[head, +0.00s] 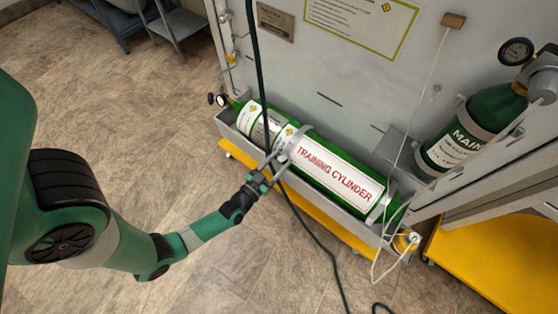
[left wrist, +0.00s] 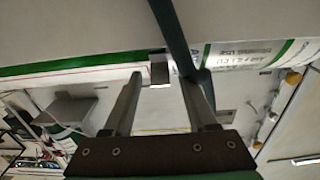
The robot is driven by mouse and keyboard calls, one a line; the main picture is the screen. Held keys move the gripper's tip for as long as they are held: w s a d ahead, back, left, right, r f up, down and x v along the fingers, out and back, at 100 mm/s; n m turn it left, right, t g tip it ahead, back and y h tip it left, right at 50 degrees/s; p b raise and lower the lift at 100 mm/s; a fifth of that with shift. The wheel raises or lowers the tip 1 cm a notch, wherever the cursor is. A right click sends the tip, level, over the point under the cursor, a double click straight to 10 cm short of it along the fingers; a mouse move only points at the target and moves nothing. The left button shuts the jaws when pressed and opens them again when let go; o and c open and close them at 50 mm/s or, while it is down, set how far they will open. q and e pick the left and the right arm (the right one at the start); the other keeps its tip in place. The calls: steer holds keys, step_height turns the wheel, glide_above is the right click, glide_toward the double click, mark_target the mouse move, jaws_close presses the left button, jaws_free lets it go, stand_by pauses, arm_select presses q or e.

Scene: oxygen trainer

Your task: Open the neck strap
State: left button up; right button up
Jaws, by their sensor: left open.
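The green and white training cylinder (head: 335,172) lies in a grey tray at the foot of the panel. A grey strap (head: 291,140) goes around it, left of the red lettering. My left gripper (head: 269,166) is at the front of this strap, fingers open. In the left wrist view a small grey metal tab (left wrist: 160,69) shows between the tips of my open left fingers (left wrist: 165,88); I cannot tell whether they touch it. My right gripper is not in view.
A black cable (head: 256,70) hangs across the cylinder close to my left gripper and runs onto the floor. A green main cylinder (head: 478,130) stands at the right. A white cord (head: 420,100) hangs beside it. The tiled floor at left is open.

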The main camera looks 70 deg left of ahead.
arm_select(q)
jaws_close()
stand_by(1.3)
